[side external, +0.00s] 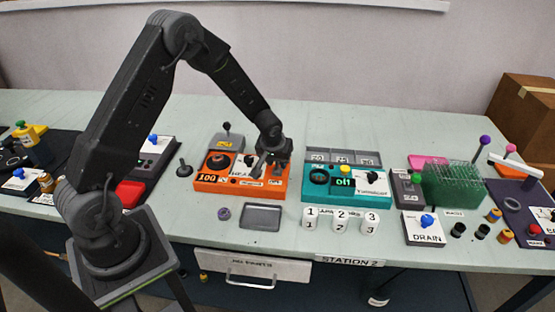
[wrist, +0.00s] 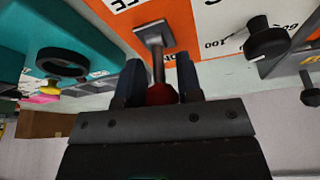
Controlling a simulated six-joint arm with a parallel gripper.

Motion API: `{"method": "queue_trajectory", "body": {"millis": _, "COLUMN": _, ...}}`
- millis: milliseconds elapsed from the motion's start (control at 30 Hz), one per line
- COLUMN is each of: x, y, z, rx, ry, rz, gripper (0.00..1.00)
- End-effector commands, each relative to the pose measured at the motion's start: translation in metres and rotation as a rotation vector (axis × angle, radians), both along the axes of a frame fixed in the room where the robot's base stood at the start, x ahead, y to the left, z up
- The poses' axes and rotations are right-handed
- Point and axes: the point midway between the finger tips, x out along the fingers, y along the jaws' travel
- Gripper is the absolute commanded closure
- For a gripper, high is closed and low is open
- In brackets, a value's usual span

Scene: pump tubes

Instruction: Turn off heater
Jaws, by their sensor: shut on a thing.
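The orange heater box (side external: 240,184) sits in the middle of the bench, with a "100" readout and a black dial at its left end. My gripper (side external: 272,160) is over the right end of this box. In the wrist view, its two dark fingers (wrist: 159,85) are shut around the red ball of a toggle lever (wrist: 158,62). The lever's metal stem rises from a small plate on the orange panel (wrist: 125,30). The fingers hide part of the red ball. In the side view my gripper hides most of the lever.
A teal box (side external: 347,188) with an "Off" readout stands to the right. A grey tray (side external: 261,225) and white numbered blocks (side external: 341,214) lie in front. A small black-knobbed lever (side external: 184,168) stands left of the orange box. A green rack (side external: 452,185) is farther right.

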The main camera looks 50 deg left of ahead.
Motion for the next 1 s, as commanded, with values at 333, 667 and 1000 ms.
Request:
{"method": "queue_trajectory", "body": {"millis": 333, "x": -0.0015, "y": -0.0003, "z": -0.0003, "rx": 0.016, "ry": -0.022, "rz": 0.001, "gripper": 1.00}}
{"method": "queue_trajectory", "body": {"millis": 667, "x": -0.0013, "y": -0.0006, "z": -0.0002, "rx": 0.016, "ry": -0.022, "rz": 0.000, "gripper": 0.49}}
{"method": "queue_trajectory", "body": {"millis": 1000, "x": -0.0022, "y": -0.0018, "z": 0.0051, "rx": 0.017, "ry": -0.024, "rz": -0.002, "gripper": 0.48}}
